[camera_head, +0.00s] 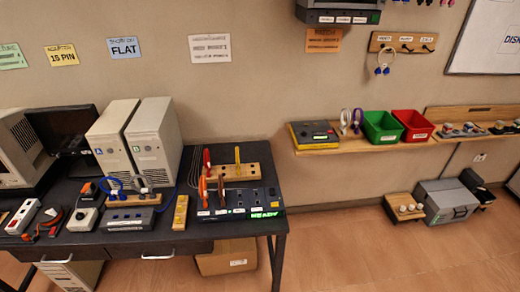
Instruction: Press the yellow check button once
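I cannot make out a button marked as the yellow check button at this size. A yellow and dark device (315,133) with a small lit display sits at the left end of the wall shelf. A narrow yellow block (181,212) lies near the front edge of the dark desk. A dark panel (236,205) with a green lit "READY" strip and several small labelled parts sits at the desk's right end. Neither of my grippers is in view.
The dark desk (215,229) also holds two beige computer towers (156,139), a monitor (65,130) and several small tools. The wall shelf (370,146) carries green (382,126) and red (414,124) bins. A grey case (446,201) stands on the floor. The floor right of the desk is mostly clear.

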